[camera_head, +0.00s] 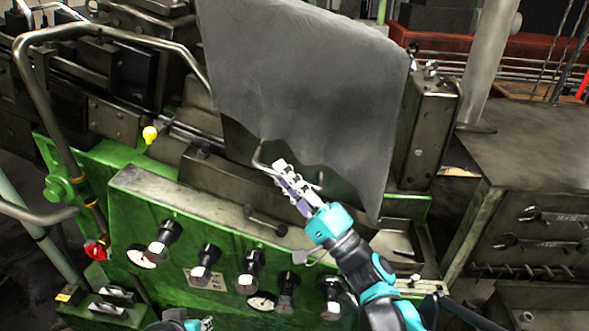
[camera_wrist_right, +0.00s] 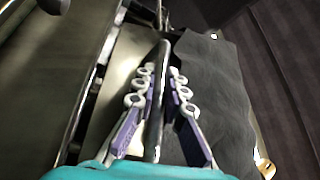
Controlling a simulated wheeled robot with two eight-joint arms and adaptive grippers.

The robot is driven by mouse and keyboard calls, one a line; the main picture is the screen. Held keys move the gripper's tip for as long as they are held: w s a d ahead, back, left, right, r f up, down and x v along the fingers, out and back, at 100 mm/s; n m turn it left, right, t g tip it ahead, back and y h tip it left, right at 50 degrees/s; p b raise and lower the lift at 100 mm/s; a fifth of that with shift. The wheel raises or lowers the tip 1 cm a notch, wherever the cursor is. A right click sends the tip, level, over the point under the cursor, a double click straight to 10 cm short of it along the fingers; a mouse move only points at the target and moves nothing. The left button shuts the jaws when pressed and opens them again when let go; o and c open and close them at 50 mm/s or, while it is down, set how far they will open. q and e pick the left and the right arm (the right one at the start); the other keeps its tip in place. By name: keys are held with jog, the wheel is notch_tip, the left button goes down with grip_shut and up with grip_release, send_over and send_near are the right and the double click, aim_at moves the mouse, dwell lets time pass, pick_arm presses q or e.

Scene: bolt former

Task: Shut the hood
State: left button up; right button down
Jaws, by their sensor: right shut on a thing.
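The hood (camera_head: 300,65) is a large dark grey panel raised at a tilt above the green machine. Its metal bar handle (camera_head: 262,155) shows near its lower part. My right gripper (camera_head: 281,169) is at this handle and shut on it. In the right wrist view, the handle bar (camera_wrist_right: 163,50) runs between the fingers of my right gripper (camera_wrist_right: 161,74), with the grey hood (camera_wrist_right: 225,95) to the right. My left gripper (camera_head: 206,323) barely shows at the bottom edge of the head view, and its finger state is unclear.
A bent metal pipe (camera_head: 35,85) arches at the left. A dark box (camera_head: 425,125) stands right of the hood. A workbench (camera_head: 530,150) with hanging wrenches is at the right.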

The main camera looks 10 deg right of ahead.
jog(key=shift+a+f+b, duration=0.3)
jog(key=shift+f, duration=0.4)
jog(key=shift+s+f, duration=0.15)
jog(key=shift+f, duration=0.1)
jog(key=c, duration=1.6)
grip_release()
jog(key=shift+o, duration=0.2)
jog(key=shift+a, duration=0.15)
jog(key=v, duration=1.2)
